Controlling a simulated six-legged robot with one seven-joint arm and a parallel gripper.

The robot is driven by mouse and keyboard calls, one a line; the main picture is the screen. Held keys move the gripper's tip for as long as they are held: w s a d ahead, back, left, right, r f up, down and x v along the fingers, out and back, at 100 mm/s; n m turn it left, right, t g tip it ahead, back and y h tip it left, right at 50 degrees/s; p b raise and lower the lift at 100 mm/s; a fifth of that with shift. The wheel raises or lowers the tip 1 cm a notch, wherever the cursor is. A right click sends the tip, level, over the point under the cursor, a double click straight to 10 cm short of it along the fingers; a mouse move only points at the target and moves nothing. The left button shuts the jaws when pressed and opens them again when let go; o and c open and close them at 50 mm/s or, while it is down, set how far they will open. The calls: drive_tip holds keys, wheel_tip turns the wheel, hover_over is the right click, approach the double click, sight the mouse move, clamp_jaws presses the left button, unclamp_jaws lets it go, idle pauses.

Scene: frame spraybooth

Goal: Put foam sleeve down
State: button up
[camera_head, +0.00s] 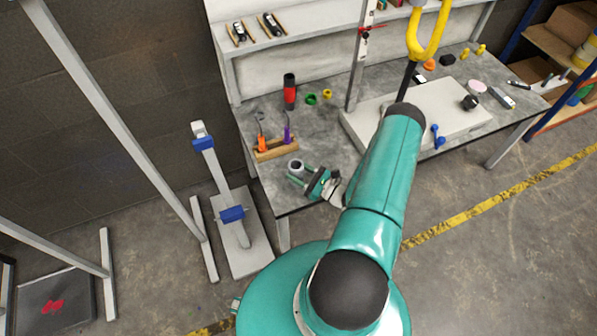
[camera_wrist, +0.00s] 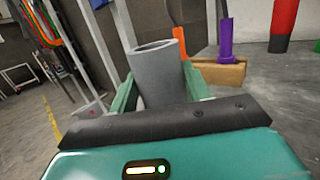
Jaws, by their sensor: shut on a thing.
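The foam sleeve is a short grey hollow tube. In the head view the foam sleeve (camera_head: 296,166) is near the front left part of the workbench (camera_head: 345,165), just in front of a wooden tool holder. My gripper (camera_head: 300,176) is shut on it. In the wrist view the foam sleeve (camera_wrist: 158,72) stands nearly upright, tilted a little, between the green fingers, with its open top facing up. Its lower end is hidden behind the gripper body, so I cannot tell whether it touches the bench.
The wooden holder (camera_head: 275,153) carries orange- and purple-handled tools. A red and black bottle (camera_head: 290,92) and green (camera_head: 311,99) and yellow (camera_head: 327,94) rings stand behind. A pale slab (camera_head: 440,112) lies to the right. A blue-clamped stand (camera_head: 232,214) is on the floor left of the bench.

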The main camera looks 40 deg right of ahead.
drive_tip(key=o, duration=1)
drive_tip(key=shift+f, duration=0.1)
drive_tip(key=shift+o, duration=0.2)
